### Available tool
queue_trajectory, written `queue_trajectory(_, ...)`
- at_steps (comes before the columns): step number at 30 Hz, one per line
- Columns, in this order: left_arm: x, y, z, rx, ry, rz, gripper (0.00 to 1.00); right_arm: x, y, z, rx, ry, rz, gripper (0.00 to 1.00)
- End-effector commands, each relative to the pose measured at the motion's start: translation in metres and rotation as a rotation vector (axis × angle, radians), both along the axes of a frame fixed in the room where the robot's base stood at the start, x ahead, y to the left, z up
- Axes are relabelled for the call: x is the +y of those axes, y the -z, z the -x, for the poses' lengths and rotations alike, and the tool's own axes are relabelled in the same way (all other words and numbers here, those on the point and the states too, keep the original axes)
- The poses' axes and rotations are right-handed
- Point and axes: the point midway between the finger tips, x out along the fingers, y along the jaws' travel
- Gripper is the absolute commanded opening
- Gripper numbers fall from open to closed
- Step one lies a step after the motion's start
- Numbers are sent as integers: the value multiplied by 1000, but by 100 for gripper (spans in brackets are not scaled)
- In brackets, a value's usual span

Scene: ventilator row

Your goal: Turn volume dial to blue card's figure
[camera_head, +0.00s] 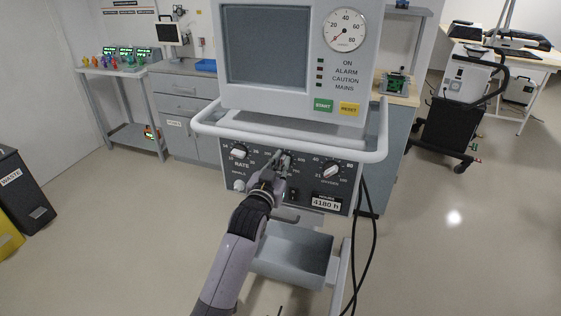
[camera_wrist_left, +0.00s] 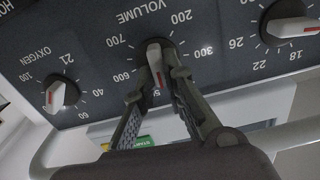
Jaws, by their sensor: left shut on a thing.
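The volume dial (camera_wrist_left: 154,55) is a knob with a white bar and a red mark, on the dark control panel under the ventilator's screen. The wrist view shows it upside down, with VOLUME and figures such as 200, 300, 600 and 700 around it. Its red end points down in that view, near the partly covered 500; the figures beside it are hidden by a finger. My left gripper (camera_wrist_left: 160,86) is shut on the dial, one finger on each side. In the head view my left gripper (camera_head: 279,163) hides most of the dial. No blue card is discernible. My right gripper is out of view.
The rate dial (camera_head: 239,152) and oxygen dial (camera_head: 331,170) flank the volume dial. A white rail (camera_head: 290,146) runs across above the panel. A grey open tray (camera_head: 290,262) sits below, and black cables (camera_head: 373,235) hang at the right.

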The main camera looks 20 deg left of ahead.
Motion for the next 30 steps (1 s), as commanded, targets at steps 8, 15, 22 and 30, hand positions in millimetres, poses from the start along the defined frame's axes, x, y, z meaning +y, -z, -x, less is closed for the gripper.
queue_trajectory(8,-4,-1,0,-3,1,-364,0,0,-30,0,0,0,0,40)
queue_trajectory(15,-4,1,0,-6,1,-388,0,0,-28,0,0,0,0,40)
queue_trajectory(22,-4,1,0,-6,1,-385,21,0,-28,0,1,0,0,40)
queue_trajectory(30,-4,1,0,-6,1,-384,31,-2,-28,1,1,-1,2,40)
